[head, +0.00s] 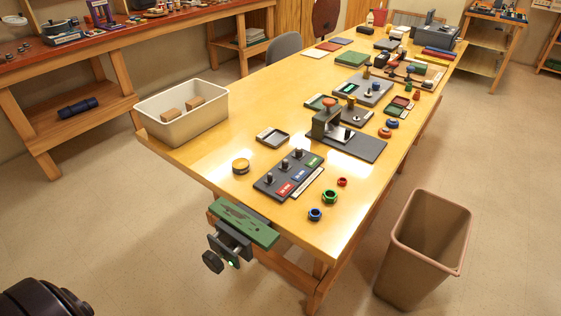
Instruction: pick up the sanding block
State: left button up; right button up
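Two tan-brown blocks lie in a white bin (160,131) at the near left corner of the workbench: a left block (172,115) and a right block (194,103). They have the look of sanding blocks, but I cannot tell for sure, nor which one is meant. The bin's walls partly hide their lower parts. Neither of my grippers shows in the head view.
The long yellow workbench (215,130) has clear room between the bin and the small black tray (273,137). A green-jawed vise (243,222) juts from its near edge. A brown waste bin (428,240) stands right. Several tools and fixtures crowd the far half.

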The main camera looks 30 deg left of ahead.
aim_at(421, 69)
jog(key=i+l+z, duration=0.35)
jog(key=l, duration=0.2)
jog(key=i+l+z, duration=0.2)
jog(key=l+z, duration=0.15)
jog(key=l, duration=0.15)
jog(key=i+l+z, duration=0.65)
jog(key=i, duration=0.25)
jog(key=i+l+z, duration=0.1)
jog(key=i+z, duration=0.15)
jog(key=i, duration=0.25)
jog(key=i+j+u, duration=0.1)
jog(key=i+u, duration=0.4)
jog(key=i+l+u, duration=0.2)
jog(key=i+u, duration=0.3)
jog(key=i, duration=0.15)
jog(key=i+j+u, duration=0.15)
jog(key=i+u, duration=0.35)
jog(key=i+l+u, duration=0.15)
jog(key=i+u, duration=0.35)
jog(key=i, duration=0.2)
jog(key=i+l+u, duration=0.45)
jog(key=i+j, duration=0.1)
jog(key=i, duration=0.05)
